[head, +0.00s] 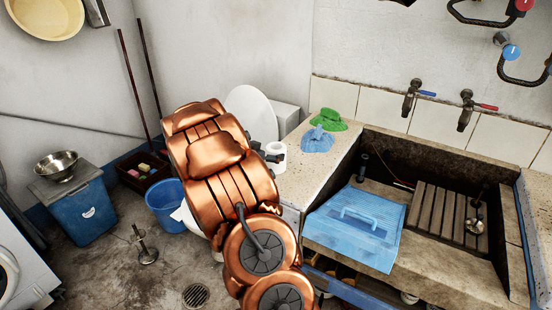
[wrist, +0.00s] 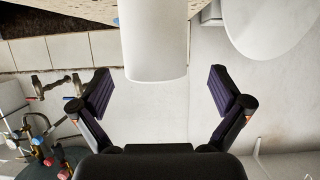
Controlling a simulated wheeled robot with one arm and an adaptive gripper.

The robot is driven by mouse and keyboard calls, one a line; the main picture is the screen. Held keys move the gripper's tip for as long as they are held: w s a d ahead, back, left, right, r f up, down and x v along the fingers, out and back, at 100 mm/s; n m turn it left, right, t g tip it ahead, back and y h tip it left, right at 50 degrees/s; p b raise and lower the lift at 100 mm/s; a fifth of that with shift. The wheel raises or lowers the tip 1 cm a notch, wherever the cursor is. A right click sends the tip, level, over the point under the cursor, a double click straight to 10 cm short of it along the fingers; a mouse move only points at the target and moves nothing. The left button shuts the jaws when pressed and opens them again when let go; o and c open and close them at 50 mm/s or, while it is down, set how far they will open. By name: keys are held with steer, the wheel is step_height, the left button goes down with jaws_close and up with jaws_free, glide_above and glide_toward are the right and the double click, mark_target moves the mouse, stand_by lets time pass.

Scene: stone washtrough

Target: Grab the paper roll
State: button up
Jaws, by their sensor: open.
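The paper roll (wrist: 153,42) is a plain white cylinder that enters from the top of the wrist view. Its near end lies between my open fingertips, with a clear gap on both sides. My gripper (wrist: 160,88) is open and holds nothing. In the head view the roll (head: 275,149) shows as a small white shape by the left edge of the stone counter, with dark finger parts of my gripper (head: 267,152) close to it. My copper arm hides much of the gripper there. How deep the roll sits between the fingers is unclear.
A round white object (head: 250,108) and a white box (head: 287,117) stand behind the roll. Blue (head: 317,140) and green (head: 328,119) cloths lie on the counter to its right. A blue bucket (head: 165,207) stands left.

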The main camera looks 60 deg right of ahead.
mark_target(275, 148)
steer(key=shift+s+d+f, duration=0.15)
steer(key=shift+d+f, duration=0.15)
steer(key=shift+d, duration=0.3)
steer(key=shift+s+d+f, duration=0.15)
steer(key=shift+d+f, duration=0.15)
steer(key=shift+d, duration=0.25)
steer(key=shift+x, duration=1.05)
steer(key=c, duration=1.2)
steer(key=shift+o, duration=0.2)
steer(key=shift+r, duration=0.15)
